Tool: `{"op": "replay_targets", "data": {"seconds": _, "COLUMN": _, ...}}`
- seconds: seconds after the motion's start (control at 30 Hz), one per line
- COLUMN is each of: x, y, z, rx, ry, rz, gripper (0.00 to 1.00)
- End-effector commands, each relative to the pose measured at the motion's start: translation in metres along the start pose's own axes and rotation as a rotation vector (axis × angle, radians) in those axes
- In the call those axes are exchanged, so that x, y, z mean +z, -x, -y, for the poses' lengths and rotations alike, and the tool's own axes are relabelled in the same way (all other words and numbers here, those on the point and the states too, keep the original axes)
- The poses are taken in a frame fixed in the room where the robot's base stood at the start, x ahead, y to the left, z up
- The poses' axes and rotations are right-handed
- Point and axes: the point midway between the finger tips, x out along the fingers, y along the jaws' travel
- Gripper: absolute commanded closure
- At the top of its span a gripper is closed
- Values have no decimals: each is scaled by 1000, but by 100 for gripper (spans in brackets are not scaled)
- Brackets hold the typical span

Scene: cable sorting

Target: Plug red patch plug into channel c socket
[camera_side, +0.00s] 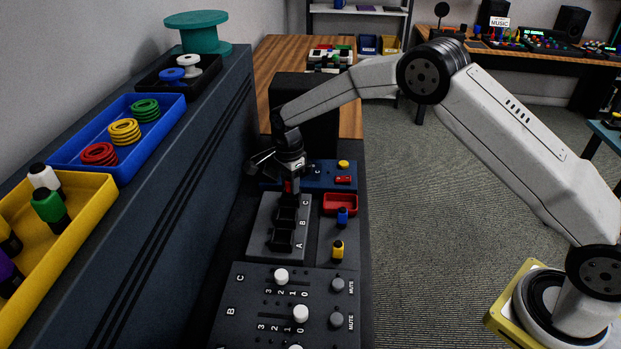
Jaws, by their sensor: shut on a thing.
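My gripper (289,172) points down over the far end of the grey socket panel (262,226). It is shut on the red patch plug (288,187), of which only a small red part shows below the fingers. The panel has black sockets in a row, lettered A, B and C from near to far. The plug is at the far, channel C end. The channel C socket is largely hidden by the gripper and plug, so I cannot tell whether the plug is in it or just above it. The socket by letter B (287,216) looks empty.
A slider mixer (250,300) lies in front. A blue panel (344,186) is behind. A dark raised shelf (205,160) with trays borders the left.

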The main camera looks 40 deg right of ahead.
Motion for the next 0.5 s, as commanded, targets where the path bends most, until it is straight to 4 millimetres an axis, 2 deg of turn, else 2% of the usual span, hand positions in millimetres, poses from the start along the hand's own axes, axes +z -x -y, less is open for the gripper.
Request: {"op": "replay_targets", "data": {"seconds": 0.5, "x": 0, "y": -7, "z": 0, "rx": 0, "ry": 0, "rz": 0, "gripper": 100}}
